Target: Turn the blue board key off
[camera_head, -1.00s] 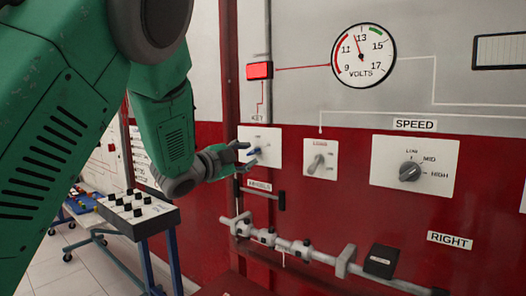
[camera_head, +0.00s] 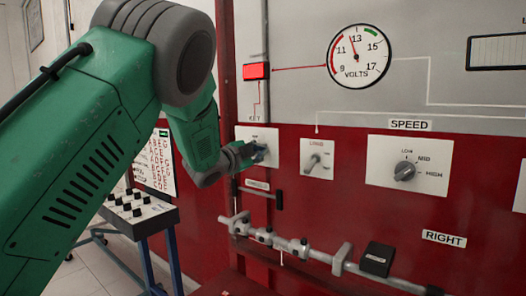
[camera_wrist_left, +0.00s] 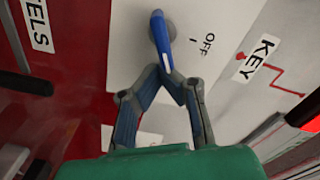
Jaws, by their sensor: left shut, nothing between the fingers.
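The blue key (camera_wrist_left: 160,37) sits on a white plate (camera_wrist_left: 130,55) marked OFF, with a KEY label beside it in the left wrist view. My left gripper (camera_wrist_left: 172,76) is shut and empty, its fingertips together at the lower end of the key, touching it or very close. In the head view my left gripper (camera_head: 258,153) is in front of the key plate (camera_head: 245,133) and hides most of the key. My right gripper is in neither view.
A LOAD switch (camera_head: 314,162) and a SPEED knob (camera_head: 404,171) are on the panel to the right. A lit red lamp (camera_head: 256,71) and a volts gauge (camera_head: 358,56) are above. A metal rail (camera_head: 315,254) runs below. A black-knobbed box (camera_head: 138,213) stands at left.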

